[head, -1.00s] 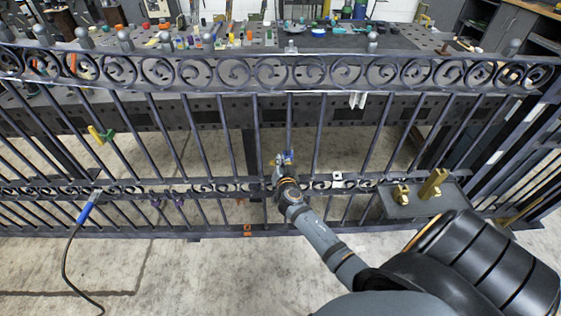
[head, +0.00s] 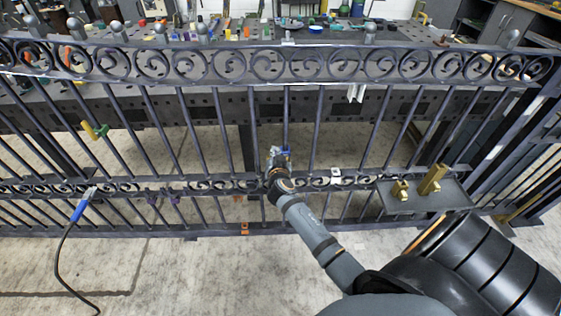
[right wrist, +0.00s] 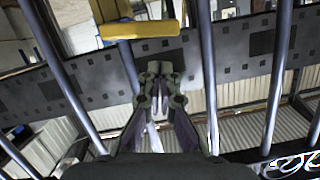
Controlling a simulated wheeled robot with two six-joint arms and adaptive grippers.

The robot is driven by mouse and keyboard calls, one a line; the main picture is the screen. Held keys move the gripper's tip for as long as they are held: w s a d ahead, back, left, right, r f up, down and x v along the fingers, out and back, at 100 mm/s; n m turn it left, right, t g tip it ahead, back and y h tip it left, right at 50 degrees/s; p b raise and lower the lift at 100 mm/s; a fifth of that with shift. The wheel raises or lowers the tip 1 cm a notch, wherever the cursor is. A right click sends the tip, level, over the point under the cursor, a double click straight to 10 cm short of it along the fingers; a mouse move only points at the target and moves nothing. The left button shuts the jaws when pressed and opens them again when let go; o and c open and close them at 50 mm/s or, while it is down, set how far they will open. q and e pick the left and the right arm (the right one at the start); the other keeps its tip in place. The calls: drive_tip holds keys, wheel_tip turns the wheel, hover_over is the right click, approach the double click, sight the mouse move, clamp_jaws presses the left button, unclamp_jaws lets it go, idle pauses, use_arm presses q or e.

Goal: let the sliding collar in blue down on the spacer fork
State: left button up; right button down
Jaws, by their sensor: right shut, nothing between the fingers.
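The blue sliding collar (head: 283,150) sits on an upright bar near the middle of the gate in the head view, partly hidden by my right gripper. My right gripper (head: 275,157) is close to it, on the near side of the bar. In the right wrist view the fingers (right wrist: 161,75) are shut with nothing between them. A yellow piece (right wrist: 140,29) shows just beyond and above the fingertips, apart from them, across a bar. It may be the spacer fork, but I cannot tell for certain. My left gripper is not in view.
The gate's upright bars stand close on both sides. A tray (head: 400,207) with brass-coloured blocks is at right. A yellow-green clamp (head: 95,131) hangs on a left bar, and a blue-handled tool (head: 82,207) with a cable is at lower left. A cluttered workbench stands behind.

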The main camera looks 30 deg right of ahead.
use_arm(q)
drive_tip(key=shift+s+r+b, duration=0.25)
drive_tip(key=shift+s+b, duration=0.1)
use_arm(e)
drive_tip(key=r+v, duration=0.1)
drive_tip(key=v, duration=0.9)
drive_tip(key=shift+s+r, duration=0.25)
drive_tip(key=shift+r, duration=0.05)
drive_tip(key=shift+d, duration=0.1)
